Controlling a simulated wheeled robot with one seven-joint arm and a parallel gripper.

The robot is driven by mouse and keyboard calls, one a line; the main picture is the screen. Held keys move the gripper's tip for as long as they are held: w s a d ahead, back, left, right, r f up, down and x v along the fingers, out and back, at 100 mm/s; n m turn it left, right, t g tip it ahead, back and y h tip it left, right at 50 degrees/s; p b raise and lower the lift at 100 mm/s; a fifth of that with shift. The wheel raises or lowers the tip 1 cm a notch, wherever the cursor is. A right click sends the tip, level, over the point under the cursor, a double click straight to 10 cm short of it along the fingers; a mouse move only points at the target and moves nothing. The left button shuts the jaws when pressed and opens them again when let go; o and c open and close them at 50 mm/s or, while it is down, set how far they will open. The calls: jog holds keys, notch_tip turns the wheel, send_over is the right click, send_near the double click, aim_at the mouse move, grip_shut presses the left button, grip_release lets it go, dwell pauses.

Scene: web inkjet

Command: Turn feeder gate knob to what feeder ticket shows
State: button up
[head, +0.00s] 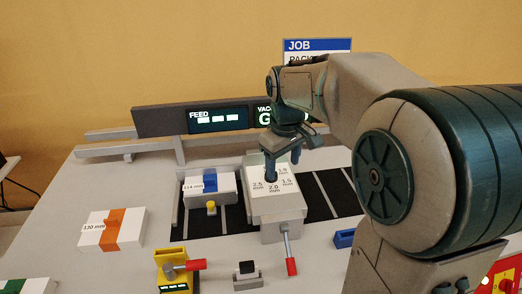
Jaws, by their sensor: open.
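The feeder gate unit (264,206) is a pale box with a printed dial face on top. I read 2.5 mm and 2.0 mm there; the labels on the right are too small to read surely. The gate knob is largely hidden by my gripper (281,171), which points down over the middle of the dial with its fingers apart. I cannot tell whether the fingers touch the knob. No feeder ticket is clearly readable; a blue and white sign (317,46) headed JOB stands at the back, its lower part hidden by my arm.
A FEED display (218,118) stands behind. A white block with a blue band (210,182), marked 114 mm, sits left of the unit. A block with an orange band (112,229) lies further left. A red-tipped lever (291,266) and a yellow device (173,269) are in front.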

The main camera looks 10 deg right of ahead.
jog(key=w+n+g+p, duration=0.15)
jog(key=w+n, duration=0.35)
jog(key=w, duration=0.9)
notch_tip(320, 180, down, 14)
jog(key=p, duration=0.2)
jog(key=shift+d+f+p, duration=0.1)
jog(key=shift+d+p, duration=0.05)
jog(key=shift+p, duration=0.2)
jog(key=shift+c, duration=0.3)
jog(key=c, duration=0.9)
